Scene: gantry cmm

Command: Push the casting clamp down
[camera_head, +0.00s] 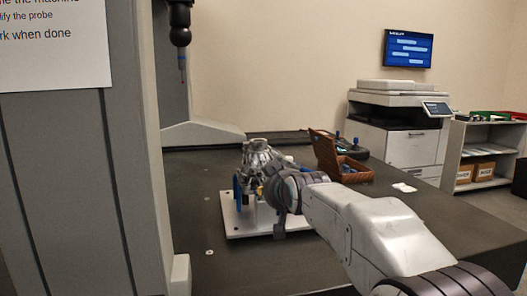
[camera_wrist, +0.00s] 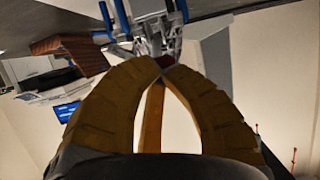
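A grey metal casting (camera_head: 262,158) sits on a white fixture plate (camera_head: 238,222) on the dark table in the head view. A blue clamp part (camera_head: 238,190) stands at its left side. My gripper (camera_head: 262,190) is at the fixture's near right side, and my wrist hides part of the fixture. In the wrist view, the yellow fingers of my gripper (camera_wrist: 164,70) curve together and meet at the tips. A small dark red piece (camera_wrist: 165,61) shows just beyond the tips; I cannot tell if they touch it. Blue clamp parts (camera_wrist: 123,16) and grey metal are close beyond.
An open brown case (camera_head: 346,172) stands behind and right of the fixture. A vertical probe (camera_head: 182,65) hangs above the table at the left. A grey machine column (camera_head: 75,190) fills the left. The table's right side is mostly clear, apart from a white scrap (camera_head: 404,188).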

